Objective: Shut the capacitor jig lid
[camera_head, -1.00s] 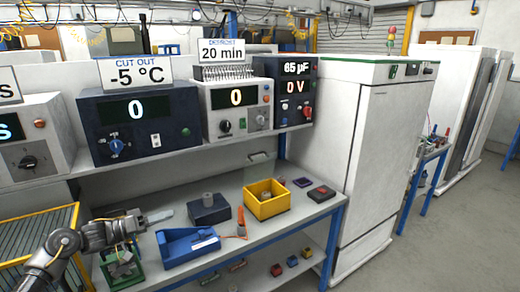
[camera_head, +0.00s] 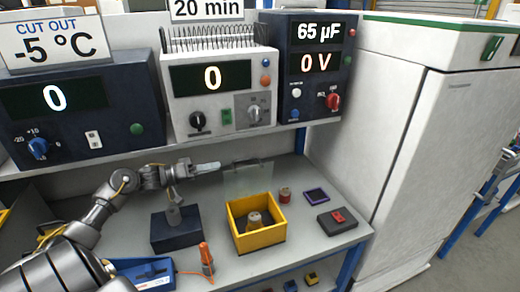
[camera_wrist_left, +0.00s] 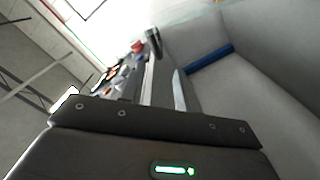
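The capacitor jig is a yellow open-topped box (camera_head: 234,232) on the bench in the head view. A small grey-brown cylinder (camera_head: 254,220) stands inside it. Its clear lid (camera_head: 248,181) appears raised upright at the box's back side, with a dark handle at its top edge. My left gripper (camera_head: 207,168) reaches in from the left, its pale fingers at the lid's left edge near the top. I cannot tell whether they touch it. In the left wrist view my left gripper (camera_wrist_left: 165,85) shows its fingers close together, and no held object is clear. My right gripper is out of view.
A dark block with a grey post (camera_head: 175,233) stands left of the box, below my forearm. An orange-handled tool (camera_head: 206,257) and a blue tray (camera_head: 145,272) lie in front. Instruments (camera_head: 221,88) stand on the shelf above.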

